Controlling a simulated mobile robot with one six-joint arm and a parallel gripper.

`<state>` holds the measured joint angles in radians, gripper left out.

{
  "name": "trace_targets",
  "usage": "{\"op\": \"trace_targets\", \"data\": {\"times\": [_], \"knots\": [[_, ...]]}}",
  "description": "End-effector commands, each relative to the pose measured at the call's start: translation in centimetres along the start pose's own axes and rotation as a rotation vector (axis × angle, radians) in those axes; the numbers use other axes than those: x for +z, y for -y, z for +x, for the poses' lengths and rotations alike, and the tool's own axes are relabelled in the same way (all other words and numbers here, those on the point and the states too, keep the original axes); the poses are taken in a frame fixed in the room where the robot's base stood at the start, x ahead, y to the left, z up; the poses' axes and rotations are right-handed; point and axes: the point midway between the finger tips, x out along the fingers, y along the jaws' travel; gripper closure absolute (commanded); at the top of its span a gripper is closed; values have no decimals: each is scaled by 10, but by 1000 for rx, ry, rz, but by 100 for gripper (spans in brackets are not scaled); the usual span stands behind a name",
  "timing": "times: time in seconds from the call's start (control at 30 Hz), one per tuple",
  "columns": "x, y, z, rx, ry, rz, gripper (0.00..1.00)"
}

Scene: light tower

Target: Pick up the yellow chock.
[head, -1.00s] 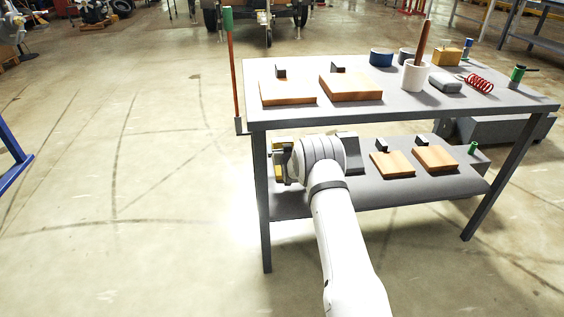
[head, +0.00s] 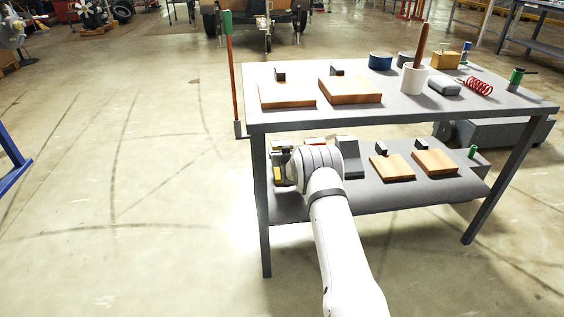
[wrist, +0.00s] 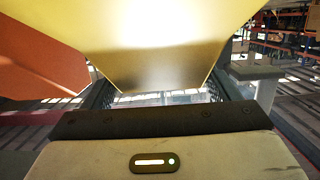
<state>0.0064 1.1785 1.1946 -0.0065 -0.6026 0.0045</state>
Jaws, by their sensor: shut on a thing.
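The yellow chock (wrist: 160,45) fills the upper middle of the wrist view, very close to the camera. My gripper (wrist: 155,97) is shut on it, with a dark finger on each side. In the head view my gripper (head: 281,163) is at the left end of the lower shelf, and only a small yellow part of the chock (head: 277,173) shows beside it. My wrist hides most of the chock there. I cannot tell whether the chock touches the shelf.
An orange-red chock (wrist: 38,62) is just left of the yellow one; its top also shows in the head view (head: 314,140). A grey chock (head: 347,150) stands to the right. Wooden blocks (head: 391,168) lie further right on the shelf (head: 400,196). The tabletop (head: 430,107) is overhead.

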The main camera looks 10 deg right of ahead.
Motion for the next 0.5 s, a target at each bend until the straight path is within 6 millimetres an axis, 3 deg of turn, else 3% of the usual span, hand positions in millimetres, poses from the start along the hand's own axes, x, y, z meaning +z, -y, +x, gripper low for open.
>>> {"op": "trace_targets", "data": {"times": [0.23, 0.5], "knots": [[0, 0, 0, 0, 0, 0, 65], [-4, 1, 0, -1, -5, 0, 65]]}}
